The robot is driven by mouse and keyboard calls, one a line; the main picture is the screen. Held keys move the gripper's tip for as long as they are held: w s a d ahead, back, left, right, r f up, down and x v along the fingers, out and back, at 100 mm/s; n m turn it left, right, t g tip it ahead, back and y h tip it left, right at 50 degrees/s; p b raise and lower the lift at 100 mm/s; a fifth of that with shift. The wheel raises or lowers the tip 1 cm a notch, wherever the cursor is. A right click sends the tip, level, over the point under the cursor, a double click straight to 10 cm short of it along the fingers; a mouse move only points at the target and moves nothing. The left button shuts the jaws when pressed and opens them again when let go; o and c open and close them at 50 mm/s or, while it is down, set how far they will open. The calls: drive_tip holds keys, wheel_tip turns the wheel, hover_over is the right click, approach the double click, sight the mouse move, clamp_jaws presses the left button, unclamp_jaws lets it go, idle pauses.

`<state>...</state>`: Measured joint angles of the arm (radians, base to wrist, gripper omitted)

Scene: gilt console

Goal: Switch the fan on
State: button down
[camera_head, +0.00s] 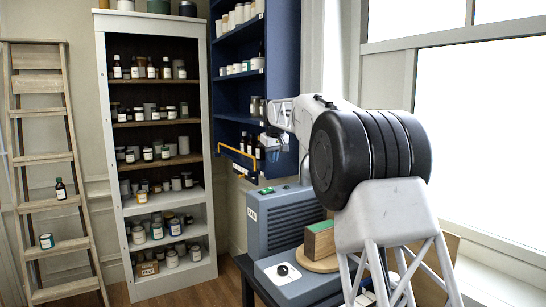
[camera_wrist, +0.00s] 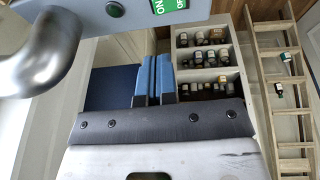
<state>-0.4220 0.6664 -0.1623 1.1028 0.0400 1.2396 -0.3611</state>
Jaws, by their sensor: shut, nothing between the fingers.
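The fan appears to be the grey-blue louvred box (camera_head: 290,226) on the dark stand, below my gripper in the head view. A green label and small controls (camera_head: 266,191) sit on its top edge. In the wrist view, a grey panel (camera_wrist: 75,12) crosses the top, with a green ON/OFF label (camera_wrist: 168,6) and a round green button (camera_wrist: 115,9). My gripper (camera_wrist: 156,62) is shut and empty, its blue fingers together, apart from the panel in the picture. In the head view my gripper (camera_head: 268,141) is above the box, its fingertips small and unclear.
A thick grey metal bend (camera_wrist: 45,50) is close at left in the wrist view. A blue cabinet (camera_head: 232,100) with an orange bar (camera_head: 238,153) stands behind. A white base with a dark knob (camera_head: 283,269) and a green-faced block (camera_head: 320,240) are in front.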

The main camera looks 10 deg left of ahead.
sight(273, 189)
drive_tip(key=x, duration=1)
drive_tip(key=shift+d+f, duration=0.3)
drive_tip(key=shift+d, duration=0.05)
drive_tip(key=shift+f, duration=0.55)
drive_tip(key=shift+d, duration=0.1)
